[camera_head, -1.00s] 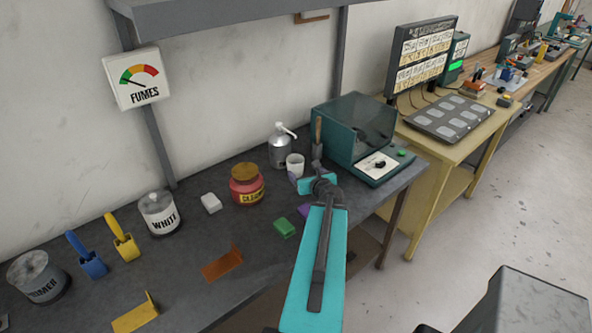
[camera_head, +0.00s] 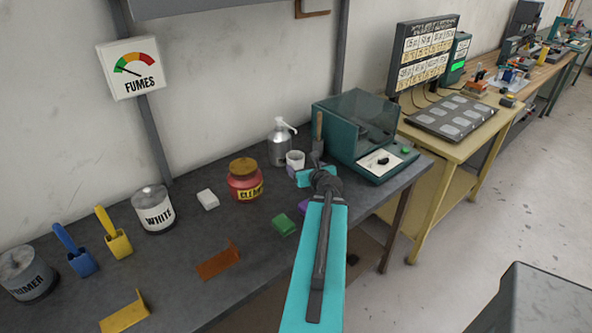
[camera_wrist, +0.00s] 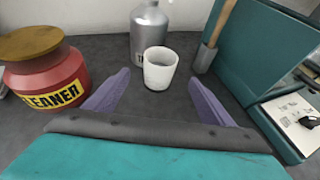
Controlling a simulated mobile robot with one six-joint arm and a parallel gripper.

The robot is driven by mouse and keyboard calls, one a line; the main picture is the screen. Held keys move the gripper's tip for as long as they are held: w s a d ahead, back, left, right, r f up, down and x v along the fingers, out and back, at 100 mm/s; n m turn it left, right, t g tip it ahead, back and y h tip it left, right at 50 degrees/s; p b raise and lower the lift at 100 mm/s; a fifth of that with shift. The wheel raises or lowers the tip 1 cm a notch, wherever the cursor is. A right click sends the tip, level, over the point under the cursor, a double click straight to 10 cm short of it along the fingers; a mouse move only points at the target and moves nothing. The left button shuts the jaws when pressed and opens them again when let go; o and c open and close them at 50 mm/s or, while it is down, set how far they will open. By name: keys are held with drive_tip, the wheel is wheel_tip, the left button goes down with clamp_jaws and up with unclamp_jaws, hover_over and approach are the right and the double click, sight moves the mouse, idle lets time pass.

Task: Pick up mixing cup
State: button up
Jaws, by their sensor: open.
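The mixing cup is a small white cup (camera_wrist: 160,68) standing upright on the dark bench, in the middle of the wrist view. In the head view the cup (camera_head: 295,158) stands just beyond my gripper (camera_head: 300,172), its lower part partly hidden. In the wrist view my gripper (camera_wrist: 165,100) is open, its two purple fingers spread left and right. The cup stands ahead of the gap between the fingertips, with no visible contact. The gripper holds nothing.
A metal pump bottle (camera_wrist: 150,32) stands close behind the cup. A red cleaner jar (camera_wrist: 45,75) is to the left. A wooden-handled tool (camera_wrist: 206,58) and a teal machine (camera_wrist: 262,50) stand to the right. Green (camera_head: 284,224) and white (camera_head: 208,199) blocks lie on the bench.

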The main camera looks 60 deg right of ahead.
sight(298, 162)
drive_tip(key=shift+w+d+f+b, duration=0.15)
drive_tip(key=shift+d+f+b, duration=0.1)
drive_tip(key=shift+b, duration=0.55)
drive_tip(key=shift+w+d, duration=0.2)
drive_tip(key=shift+w, duration=0.05)
drive_tip(key=shift+p+x, duration=0.75)
drive_tip(key=shift+x, duration=1.75)
drive_tip(key=shift+p+x, duration=0.6)
drive_tip(key=shift+x, duration=0.55)
drive_tip(key=shift+p+x, duration=0.45)
drive_tip(key=shift+x, duration=1)
drive_tip(key=shift+w+r, duration=0.1)
